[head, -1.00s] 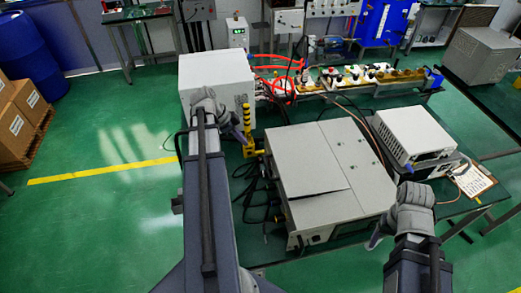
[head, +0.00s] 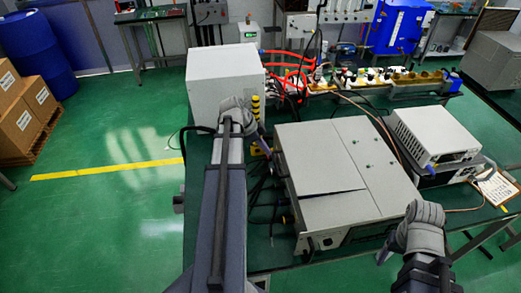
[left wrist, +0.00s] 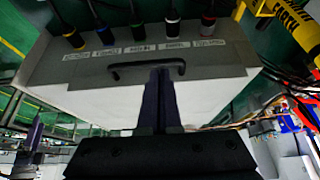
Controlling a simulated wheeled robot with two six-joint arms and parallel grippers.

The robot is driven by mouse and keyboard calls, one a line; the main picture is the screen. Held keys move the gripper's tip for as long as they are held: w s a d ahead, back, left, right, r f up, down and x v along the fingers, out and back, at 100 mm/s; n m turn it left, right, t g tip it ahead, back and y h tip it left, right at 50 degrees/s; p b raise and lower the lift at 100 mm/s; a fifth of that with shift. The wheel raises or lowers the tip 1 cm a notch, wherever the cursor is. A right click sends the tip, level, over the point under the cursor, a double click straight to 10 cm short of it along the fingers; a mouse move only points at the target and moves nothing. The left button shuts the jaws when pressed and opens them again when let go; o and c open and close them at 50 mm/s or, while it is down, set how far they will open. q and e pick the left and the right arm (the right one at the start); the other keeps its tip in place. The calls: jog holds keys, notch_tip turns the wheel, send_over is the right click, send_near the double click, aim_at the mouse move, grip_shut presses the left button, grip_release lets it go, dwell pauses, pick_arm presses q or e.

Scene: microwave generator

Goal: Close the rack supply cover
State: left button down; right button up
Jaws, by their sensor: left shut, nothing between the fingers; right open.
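The rack supply (head: 385,180) is a wide light-grey box on the bench in the middle of the head view. Its cover (head: 315,160) is the left panel on top; a dark gap shows along its front edge, so it looks slightly raised there. My left gripper (head: 268,150) is shut and empty by the box's left edge; contact cannot be told. In the left wrist view its closed fingers (left wrist: 160,78) overlap a black handle (left wrist: 125,66) on a grey panel with labelled cables. My right gripper (head: 384,256) is open near the box's front right corner.
A white instrument (head: 432,130) stands right of the supply, with a clipboard (head: 496,187) beside it. A large grey cabinet (head: 222,80) and yellow posts (head: 256,108) stand behind my left gripper. Dark cables run along the supply's left side.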

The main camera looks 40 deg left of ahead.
pick_arm(q)
jog(key=shift+b+x, duration=0.8)
jog(key=shift+x, duration=0.6)
jog(key=shift+r, duration=0.1)
